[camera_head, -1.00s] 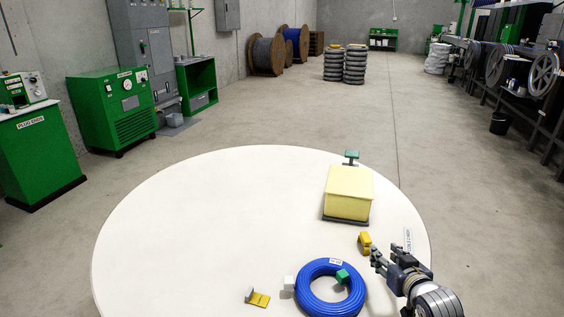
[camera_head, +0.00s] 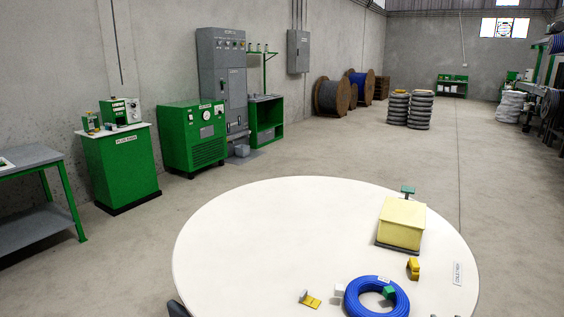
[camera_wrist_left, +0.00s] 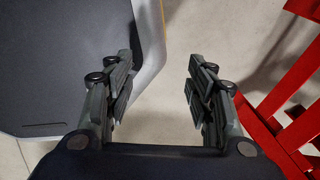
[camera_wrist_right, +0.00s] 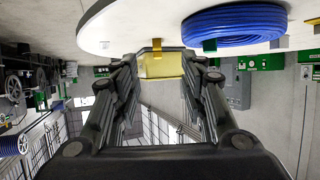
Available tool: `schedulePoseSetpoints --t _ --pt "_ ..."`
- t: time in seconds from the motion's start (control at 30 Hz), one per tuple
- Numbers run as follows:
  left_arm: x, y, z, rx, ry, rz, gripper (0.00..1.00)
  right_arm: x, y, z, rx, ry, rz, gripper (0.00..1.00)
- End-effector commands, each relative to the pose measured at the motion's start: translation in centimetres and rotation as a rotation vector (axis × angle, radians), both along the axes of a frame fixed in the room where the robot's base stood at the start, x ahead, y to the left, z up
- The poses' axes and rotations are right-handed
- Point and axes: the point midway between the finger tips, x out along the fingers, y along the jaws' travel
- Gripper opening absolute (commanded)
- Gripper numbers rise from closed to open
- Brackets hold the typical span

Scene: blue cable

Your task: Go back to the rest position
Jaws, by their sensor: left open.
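The blue cable coil (camera_head: 354,300) lies on the round white table (camera_head: 250,240) near its front edge, with a green piece (camera_head: 389,292) on it. My left gripper (camera_wrist_left: 159,66) shows in the left wrist view, open and empty, above the floor. My right gripper (camera_wrist_right: 160,62) shows in the right wrist view with its fingers apart and nothing between them. The table, the coil (camera_wrist_right: 235,22) and the yellow box (camera_wrist_right: 160,65) appear beyond its fingers. Neither gripper's fingers are visible in the head view.
The yellow box (camera_head: 402,222) stands at the table's right. A yellow clip (camera_head: 413,268), a white block (camera_head: 339,290) and a yellow piece (camera_head: 311,300) lie near the coil. A red frame (camera_wrist_left: 285,95) is right of my left gripper. The table's left half is clear.

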Motion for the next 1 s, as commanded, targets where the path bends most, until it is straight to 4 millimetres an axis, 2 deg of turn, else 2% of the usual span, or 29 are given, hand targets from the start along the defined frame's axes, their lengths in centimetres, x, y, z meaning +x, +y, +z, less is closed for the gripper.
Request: schedulePoseSetpoints --t 0.27,0.47,0.7,1.0 --pt "1.0 0.0 0.1 -0.001 -0.013 -0.001 0.5 -3.9 4.1 -3.8 -0.015 0.149 0.047 0.39" --pt "0.8 0.0 0.0 0.0 -0.011 -0.001 0.5 -8.6 8.0 -6.9 -0.03 0.304 0.098 0.39" --pt "-0.3 0.1 -0.1 0.002 0.007 -0.001 0.5 -16.8 13.2 -9.8 -0.044 0.533 0.173 0.39" --pt "-0.3 0.1 -0.1 0.001 0.006 -0.001 0.5 -26.1 17.6 -10.5 -0.043 0.766 0.251 0.39"
